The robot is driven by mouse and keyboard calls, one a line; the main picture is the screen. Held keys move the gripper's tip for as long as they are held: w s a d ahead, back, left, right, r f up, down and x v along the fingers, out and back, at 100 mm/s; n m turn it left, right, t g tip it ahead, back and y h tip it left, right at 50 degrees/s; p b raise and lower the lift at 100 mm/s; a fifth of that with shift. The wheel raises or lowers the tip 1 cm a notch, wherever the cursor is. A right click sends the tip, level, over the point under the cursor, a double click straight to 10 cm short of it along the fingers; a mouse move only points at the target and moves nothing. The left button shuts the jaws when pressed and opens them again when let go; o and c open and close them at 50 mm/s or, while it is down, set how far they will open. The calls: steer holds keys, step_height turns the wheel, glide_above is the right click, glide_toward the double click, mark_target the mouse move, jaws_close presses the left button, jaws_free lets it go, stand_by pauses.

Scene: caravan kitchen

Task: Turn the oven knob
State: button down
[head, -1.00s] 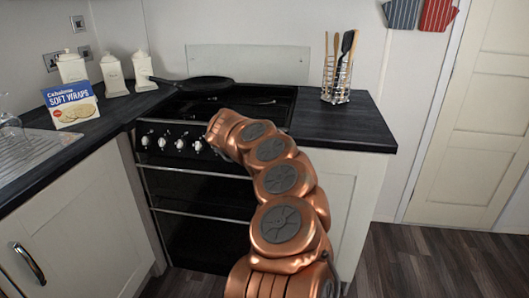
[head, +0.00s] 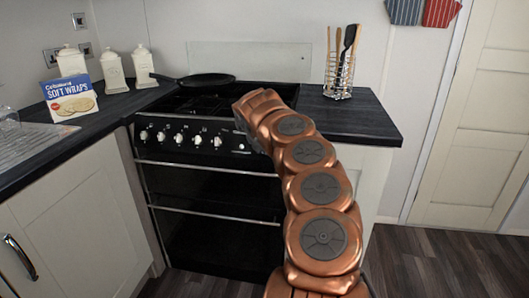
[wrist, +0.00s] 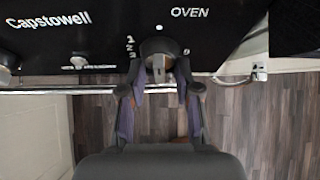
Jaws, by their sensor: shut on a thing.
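In the head view, my copper arm reaches the right part of the cooker front (head: 215,180). The arm hides the oven knob and most of my gripper there. Several white-capped knobs (head: 179,138) show in a row to the left.
A dark pan (head: 207,80) sits on the hob. The left counter holds white canisters (head: 113,72) and a soft wraps box (head: 70,100). A utensil rack (head: 338,78) stands on the right counter. A metal oven door handle (wrist: 95,90) runs below the panel. Open floor lies at right.

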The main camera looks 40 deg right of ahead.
steer(key=shift+w+r, duration=0.15)
stand_by(0.3)
steer(key=c, duration=0.8)
jaws_free()
steer(key=v, duration=1.2)
steer(key=shift+d, duration=0.15)
